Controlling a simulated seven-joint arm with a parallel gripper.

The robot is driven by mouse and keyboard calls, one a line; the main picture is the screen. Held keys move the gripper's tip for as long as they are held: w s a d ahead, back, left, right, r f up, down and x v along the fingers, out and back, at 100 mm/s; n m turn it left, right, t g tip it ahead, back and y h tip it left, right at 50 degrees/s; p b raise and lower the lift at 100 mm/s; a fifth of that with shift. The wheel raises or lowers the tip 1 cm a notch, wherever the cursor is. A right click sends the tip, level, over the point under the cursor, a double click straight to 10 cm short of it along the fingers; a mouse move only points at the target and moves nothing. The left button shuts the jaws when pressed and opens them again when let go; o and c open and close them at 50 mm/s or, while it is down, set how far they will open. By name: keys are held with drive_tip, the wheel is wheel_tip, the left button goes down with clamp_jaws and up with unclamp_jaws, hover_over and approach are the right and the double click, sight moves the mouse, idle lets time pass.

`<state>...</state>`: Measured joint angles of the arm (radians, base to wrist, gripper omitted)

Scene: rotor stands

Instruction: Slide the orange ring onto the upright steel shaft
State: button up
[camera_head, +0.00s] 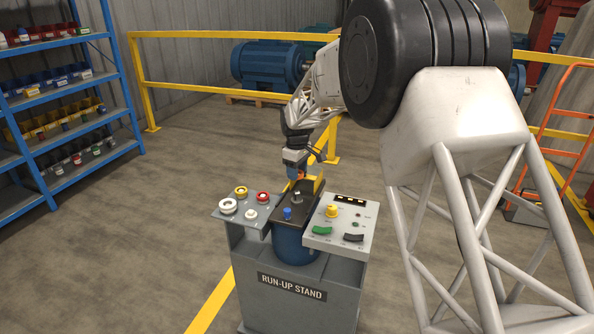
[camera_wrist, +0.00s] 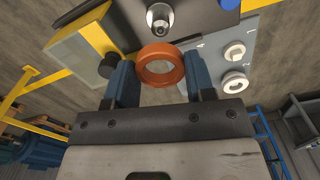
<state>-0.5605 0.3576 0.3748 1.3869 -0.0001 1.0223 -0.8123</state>
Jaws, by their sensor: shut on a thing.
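The orange ring (camera_wrist: 160,49) is held between the two blue fingers of my gripper (camera_wrist: 160,74) in the wrist view, its hole open and empty. In the head view a little of the ring (camera_head: 301,175) shows at the tips of my gripper (camera_head: 296,173), above the back of the run-up stand. The upright steel shaft (camera_wrist: 160,16) stands on the dark top plate, just beyond the ring in the wrist view and apart from it. In the head view the shaft (camera_head: 297,197) stands in front of my gripper. The exact height between ring and shaft is hard to tell.
A yellow bracket (camera_head: 318,185) stands close beside my gripper. A blue knob (camera_head: 287,213) is in front of the shaft. Panels with white rings (camera_head: 228,206) and a yellow button (camera_head: 332,211) flank the plate. Yellow rails stand behind.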

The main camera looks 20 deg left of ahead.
sight(297, 193)
drive_tip(key=shift+f, duration=2.3)
drive_tip(key=shift+f, duration=2.45)
idle(2.8)
drive_tip(key=o, duration=1)
